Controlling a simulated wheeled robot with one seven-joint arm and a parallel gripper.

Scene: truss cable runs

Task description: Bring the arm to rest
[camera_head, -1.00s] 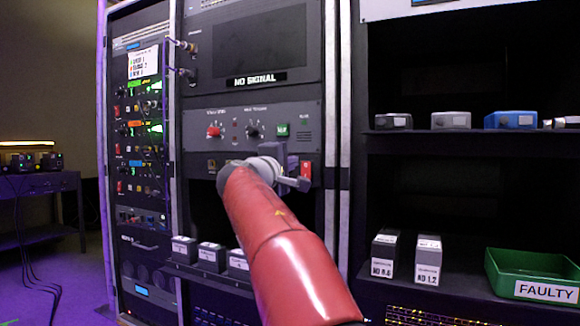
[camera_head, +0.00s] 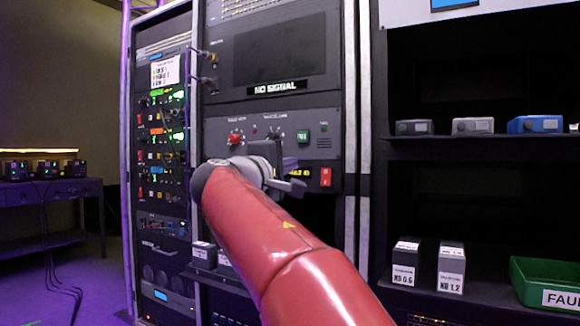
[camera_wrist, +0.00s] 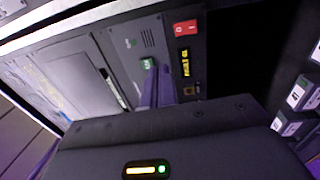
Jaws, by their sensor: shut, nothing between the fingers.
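My red arm reaches up from the bottom of the head view to the rack's grey control panel (camera_head: 262,140). My gripper (camera_head: 291,176) is in front of that panel, partly hidden behind the wrist. In the wrist view its two fingers (camera_wrist: 158,82) are together, with nothing held between them. They point at the panel near a green button (camera_wrist: 148,63); I cannot tell whether they touch it.
A shelf unit at the right holds small grey and blue boxes, upright labelled boxes (camera_head: 451,268) and a green tray (camera_head: 530,288). A rack with cables (camera_head: 160,130) stands left of the panel. A table (camera_head: 50,205) with devices is at far left. Floor between table and rack is clear.

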